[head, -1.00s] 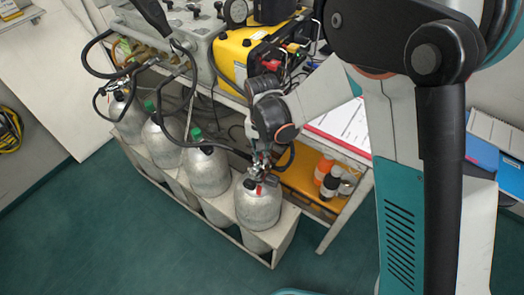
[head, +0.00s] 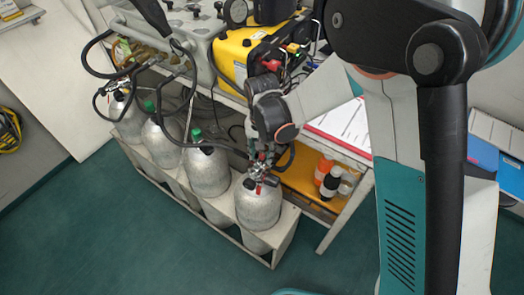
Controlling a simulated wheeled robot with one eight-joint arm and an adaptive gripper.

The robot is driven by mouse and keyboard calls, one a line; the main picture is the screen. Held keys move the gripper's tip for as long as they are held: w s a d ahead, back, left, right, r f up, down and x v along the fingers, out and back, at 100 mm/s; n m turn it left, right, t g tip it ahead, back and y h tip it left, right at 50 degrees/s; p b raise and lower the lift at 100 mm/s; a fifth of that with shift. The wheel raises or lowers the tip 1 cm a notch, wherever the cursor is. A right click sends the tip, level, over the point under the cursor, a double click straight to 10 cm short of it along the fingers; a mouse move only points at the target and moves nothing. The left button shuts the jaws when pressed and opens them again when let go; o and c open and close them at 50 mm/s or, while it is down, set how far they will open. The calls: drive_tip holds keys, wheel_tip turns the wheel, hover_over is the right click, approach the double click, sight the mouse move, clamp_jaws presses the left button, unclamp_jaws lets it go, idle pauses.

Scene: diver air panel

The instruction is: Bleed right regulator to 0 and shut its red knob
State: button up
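The right regulator (head: 258,171) sits on top of the rightmost grey cylinder (head: 258,206) in the head view. A small red part, which looks like its red knob (head: 259,187), shows on the front of it. My gripper (head: 262,158) points down at the regulator from above, with its fingertips right at it. The fingers are small and partly merge with the regulator's metal, so I cannot tell whether they touch or grip it. The regulator's gauge reading cannot be made out. A black hose runs to the regulator from the left.
Several other grey cylinders, one of them (head: 206,170) green-capped, stand in the rack to the left. A yellow machine (head: 232,62) and a grey panel sit on the bench behind. Orange and black bottles (head: 331,184) stand on the shelf at right. The green floor in front is clear.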

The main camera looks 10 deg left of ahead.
sight(262, 155)
wheel_tip(262, 155, up, 12)
idle(0.5)
